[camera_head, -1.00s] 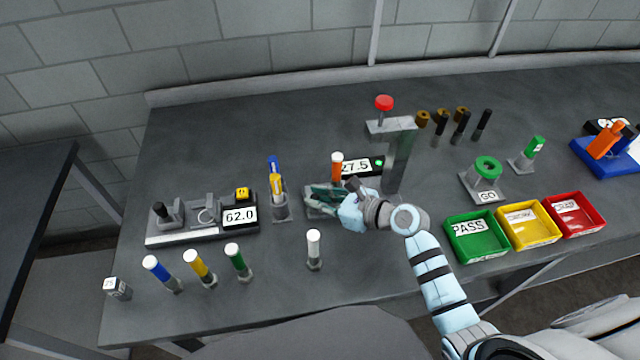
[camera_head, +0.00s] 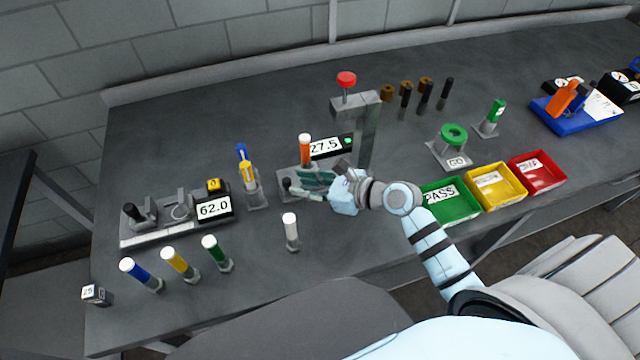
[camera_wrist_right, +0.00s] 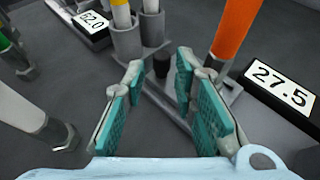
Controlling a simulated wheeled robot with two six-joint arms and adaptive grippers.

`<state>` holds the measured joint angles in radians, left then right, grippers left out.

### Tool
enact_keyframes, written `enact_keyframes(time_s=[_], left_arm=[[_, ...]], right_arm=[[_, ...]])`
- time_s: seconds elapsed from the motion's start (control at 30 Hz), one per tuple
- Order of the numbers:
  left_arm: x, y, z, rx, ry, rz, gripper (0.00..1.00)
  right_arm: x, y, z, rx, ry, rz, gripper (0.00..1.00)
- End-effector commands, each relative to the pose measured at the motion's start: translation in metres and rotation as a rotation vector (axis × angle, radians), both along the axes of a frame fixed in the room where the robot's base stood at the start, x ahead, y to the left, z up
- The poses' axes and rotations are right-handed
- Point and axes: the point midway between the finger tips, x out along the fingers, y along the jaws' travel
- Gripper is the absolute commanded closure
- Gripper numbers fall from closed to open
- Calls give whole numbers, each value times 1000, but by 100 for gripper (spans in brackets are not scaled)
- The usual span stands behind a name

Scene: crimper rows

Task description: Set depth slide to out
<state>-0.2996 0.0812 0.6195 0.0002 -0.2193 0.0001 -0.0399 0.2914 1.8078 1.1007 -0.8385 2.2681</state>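The press station has a grey base (camera_head: 291,176), an orange-handled post (camera_head: 305,148) and a 27.5 display (camera_head: 325,147). A small dark knob (camera_head: 287,184) stands at the left end of this base; it also shows in the wrist view (camera_wrist_right: 162,66). I take it to be the depth slide's knob, but no label shows. My right gripper (camera_head: 307,184) is low over the base, fingers pointing left towards the knob. In the wrist view its teal-padded fingers (camera_wrist_right: 160,80) are apart with nothing between the pads; the knob appears just past the tips. My left gripper is not in view.
A holder with blue and yellow pens (camera_head: 252,192) stands close left of the knob. A white-capped post (camera_head: 291,232) stands in front. The 62.0 gauge (camera_head: 213,208) is further left. The red-topped press (camera_head: 357,104) is behind, and the green tray (camera_head: 450,198) is right.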

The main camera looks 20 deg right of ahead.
Motion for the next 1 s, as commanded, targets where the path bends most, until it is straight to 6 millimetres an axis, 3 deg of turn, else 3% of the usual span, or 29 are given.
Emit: enact_keyframes(time_s=[0.13, 0.3, 1.0], left_arm=[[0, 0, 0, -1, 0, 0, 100], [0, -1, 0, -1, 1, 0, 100], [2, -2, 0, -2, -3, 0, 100]], right_arm=[[-31, -24, 14, -8, 3, 6, 75], [-51, -40, 26, -3, 3, 4, 75], [-53, -41, 29, 1, 2, 3, 75]])
